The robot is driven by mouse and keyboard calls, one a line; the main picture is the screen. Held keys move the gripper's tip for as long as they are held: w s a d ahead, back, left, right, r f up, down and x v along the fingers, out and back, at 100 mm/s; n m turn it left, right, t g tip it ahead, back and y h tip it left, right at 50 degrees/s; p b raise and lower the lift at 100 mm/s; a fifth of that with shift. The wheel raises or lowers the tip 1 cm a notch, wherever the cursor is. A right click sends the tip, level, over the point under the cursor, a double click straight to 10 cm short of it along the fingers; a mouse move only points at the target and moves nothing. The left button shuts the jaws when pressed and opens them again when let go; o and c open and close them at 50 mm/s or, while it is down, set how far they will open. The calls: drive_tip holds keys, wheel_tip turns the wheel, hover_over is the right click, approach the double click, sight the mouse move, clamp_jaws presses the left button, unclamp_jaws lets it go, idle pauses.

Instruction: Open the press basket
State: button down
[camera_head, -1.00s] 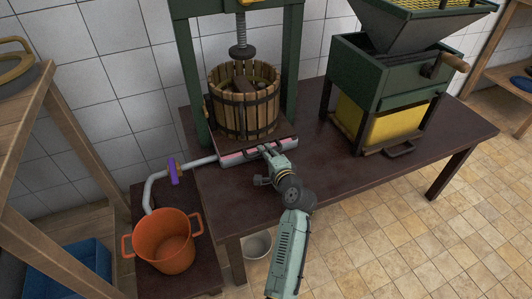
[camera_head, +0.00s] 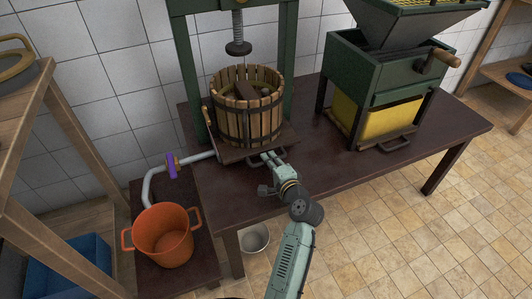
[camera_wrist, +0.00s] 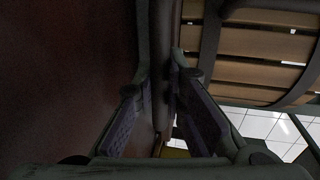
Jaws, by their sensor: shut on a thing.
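The press basket (camera_head: 247,112) is a round tub of wooden slats with dark hoops, upright on a dark wooden board (camera_head: 228,154). The basket stands out in front of the green press frame (camera_head: 288,75), whose screw and round plate (camera_head: 238,48) hang behind and above it. A dark handle (camera_head: 284,155) is at the front edge of the board. My gripper (camera_head: 271,158) is shut on this handle. In the wrist view, the purple-padded fingers of my gripper (camera_wrist: 160,82) close around a dark bar, with the basket's slats (camera_wrist: 265,45) at the right.
A green crusher (camera_head: 380,75) with a yellow bin stands on the table (camera_head: 350,165) at the right. A pipe (camera_head: 150,180) with a purple valve (camera_head: 172,165) leads towards an orange pot (camera_head: 163,235) at the left. The table's front right is clear.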

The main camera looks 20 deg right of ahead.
drive_tip(key=f+v, duration=0.1)
drive_tip(key=v, duration=0.7)
drive_tip(key=f+v, duration=0.2)
drive_tip(key=v, duration=0.7)
drive_tip(key=shift+s+f, duration=0.25)
drive_tip(key=shift+s, duration=0.35)
drive_tip(key=c, duration=1.6)
unclamp_jaws()
drive_tip(key=shift+c, duration=0.2)
